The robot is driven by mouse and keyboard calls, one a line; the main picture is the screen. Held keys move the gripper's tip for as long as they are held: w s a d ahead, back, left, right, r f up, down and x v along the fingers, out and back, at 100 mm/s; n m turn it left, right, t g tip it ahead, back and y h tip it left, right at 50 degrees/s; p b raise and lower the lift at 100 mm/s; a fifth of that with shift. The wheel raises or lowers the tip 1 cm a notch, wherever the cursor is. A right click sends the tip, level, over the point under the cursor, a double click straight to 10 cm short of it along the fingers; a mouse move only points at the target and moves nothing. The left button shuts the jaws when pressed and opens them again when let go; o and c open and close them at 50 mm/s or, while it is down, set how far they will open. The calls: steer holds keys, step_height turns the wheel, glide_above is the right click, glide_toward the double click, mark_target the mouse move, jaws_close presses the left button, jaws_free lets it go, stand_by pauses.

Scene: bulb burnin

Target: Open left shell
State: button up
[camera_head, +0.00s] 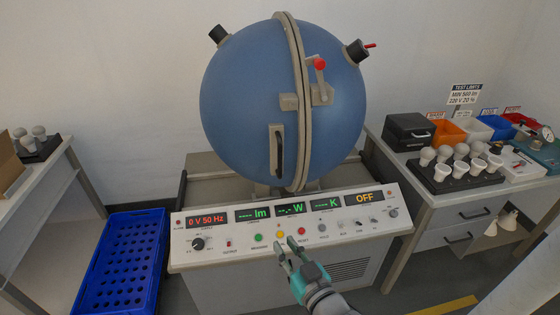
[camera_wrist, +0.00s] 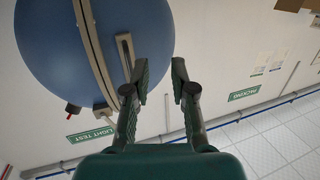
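A large blue sphere (camera_head: 240,100) stands behind the control console, with its two shells meeting at a beige flange ring (camera_head: 301,120). The left shell carries a dark vertical handle (camera_head: 279,152) on a beige plate beside the flange. A red-knobbed latch lever (camera_head: 320,66) sits on the right of the flange. The shells look closed together. My gripper (camera_head: 290,246) is open and empty, over the console front and below the sphere. In the wrist view, my gripper (camera_wrist: 159,92) has its fingers apart, with the sphere (camera_wrist: 45,55) and handle plate (camera_wrist: 124,50) beyond them.
The console (camera_head: 350,226) has displays, knobs and buttons right under my gripper. A blue crate (camera_head: 118,262) stands on the floor at left. The right bench (camera_head: 432,205) holds a bulb tray, bins and a dark box. A left table (camera_head: 50,178) holds more bulbs.

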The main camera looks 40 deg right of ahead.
steer(key=h, duration=0.2)
glide_toward(281, 160)
steer(key=shift+m, duration=0.4)
steer(key=x, duration=1)
steer(key=shift+w+d, duration=0.1)
steer(key=shift+w, duration=0.2)
jaws_close()
